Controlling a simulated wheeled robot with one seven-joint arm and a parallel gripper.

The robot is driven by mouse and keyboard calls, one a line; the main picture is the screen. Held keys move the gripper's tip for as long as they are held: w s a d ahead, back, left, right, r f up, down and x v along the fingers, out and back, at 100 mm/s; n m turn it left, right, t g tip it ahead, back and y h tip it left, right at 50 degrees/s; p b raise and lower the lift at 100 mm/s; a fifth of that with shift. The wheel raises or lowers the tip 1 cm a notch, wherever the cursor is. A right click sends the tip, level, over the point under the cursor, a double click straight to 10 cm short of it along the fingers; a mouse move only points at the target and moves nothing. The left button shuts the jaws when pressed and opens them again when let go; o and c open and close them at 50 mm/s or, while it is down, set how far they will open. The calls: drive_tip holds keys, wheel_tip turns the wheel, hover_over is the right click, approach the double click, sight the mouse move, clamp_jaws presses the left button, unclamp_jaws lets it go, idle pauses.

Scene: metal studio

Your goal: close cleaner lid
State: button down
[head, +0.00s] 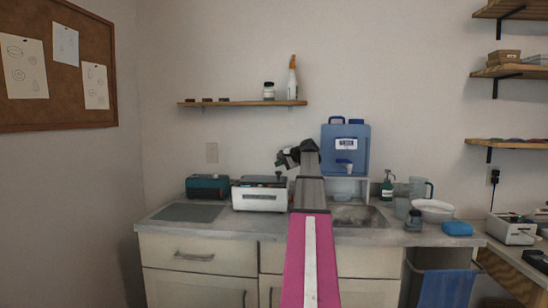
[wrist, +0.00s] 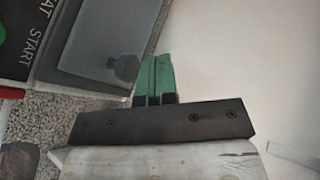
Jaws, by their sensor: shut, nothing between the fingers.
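A white box-shaped cleaner (head: 260,199) with a dark top stands on the counter left of the sink. My gripper (head: 281,160) is above its right end, at the end of my arm. In the wrist view my gripper (wrist: 157,78) has its two green fingertips together, with nothing between them. Beside them is a smooth dark grey panel (wrist: 95,45) that looks like a lid, with a rounded dark patch close to the fingertips. A black control panel (wrist: 30,45) with "START" lettering lies left of it. I cannot tell the lid's angle or whether the fingertips touch it.
A teal device (head: 207,186) stands left of the cleaner. A blue water container (head: 345,160) sits on a white stand at the sink (head: 357,216). A green bottle (head: 387,187), a jug (head: 420,188) and a white bowl (head: 433,210) crowd the right. A shelf (head: 240,103) hangs above.

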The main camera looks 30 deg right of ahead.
sight(277, 172)
drive_tip(key=shift+s+d+f, duration=0.15)
drive_tip(key=shift+d+f, duration=0.05)
drive_tip(key=shift+f, duration=0.5)
drive_tip(key=shift+s+d+f, duration=0.1)
drive_tip(key=shift+d+f, duration=0.05)
drive_tip(key=shift+f, duration=0.5)
drive_tip(key=shift+f, duration=0.1)
